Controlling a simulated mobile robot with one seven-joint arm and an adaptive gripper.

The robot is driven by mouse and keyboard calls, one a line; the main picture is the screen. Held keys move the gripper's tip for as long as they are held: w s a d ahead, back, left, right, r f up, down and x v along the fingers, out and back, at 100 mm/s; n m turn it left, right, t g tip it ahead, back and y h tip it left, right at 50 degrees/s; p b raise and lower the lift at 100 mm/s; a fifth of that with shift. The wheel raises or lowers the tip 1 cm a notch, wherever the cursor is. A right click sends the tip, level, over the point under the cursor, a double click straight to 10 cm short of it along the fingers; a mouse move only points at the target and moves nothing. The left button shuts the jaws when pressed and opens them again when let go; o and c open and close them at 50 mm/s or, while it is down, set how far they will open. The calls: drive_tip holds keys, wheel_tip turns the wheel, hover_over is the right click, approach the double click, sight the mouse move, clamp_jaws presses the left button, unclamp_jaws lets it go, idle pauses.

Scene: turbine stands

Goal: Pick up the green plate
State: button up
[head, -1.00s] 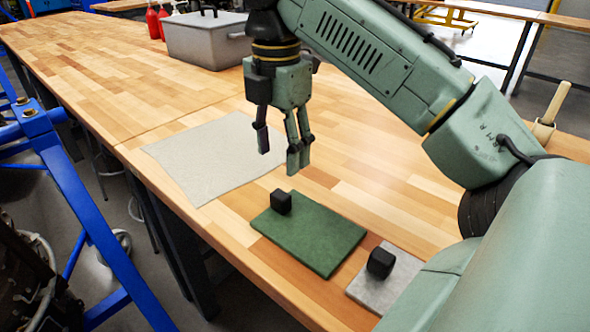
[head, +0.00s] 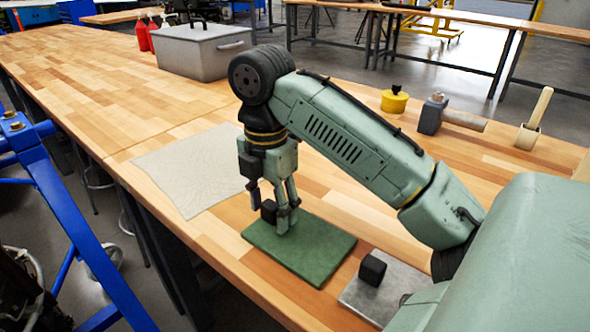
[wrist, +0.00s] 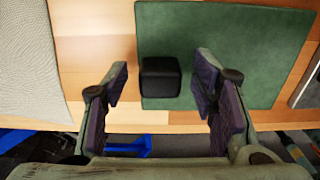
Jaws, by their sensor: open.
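The green plate (head: 305,250) lies flat on the wooden bench, with a black block-shaped knob (head: 268,211) on it near one edge. The plate also shows in the wrist view (wrist: 235,45), with the black knob (wrist: 160,77) at its left edge. My gripper (head: 270,212) is low over the plate, its fingers on either side of the knob. In the wrist view my gripper (wrist: 163,90) is open, and the knob lies between the fingers, with gaps on both sides. The knob's lower part is partly hidden by a finger in the head view.
A grey plate (head: 350,298) with a black knob (head: 372,271) lies close to the right. A pale mat (head: 190,175) lies to the left. A grey lidded box (head: 203,50), red bottles (head: 143,36), a yellow pot (head: 394,101) and mallets (head: 433,113) stand farther back.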

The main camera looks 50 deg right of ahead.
drive_tip(key=shift+c, duration=0.2)
clamp_jaws()
idle(0.4)
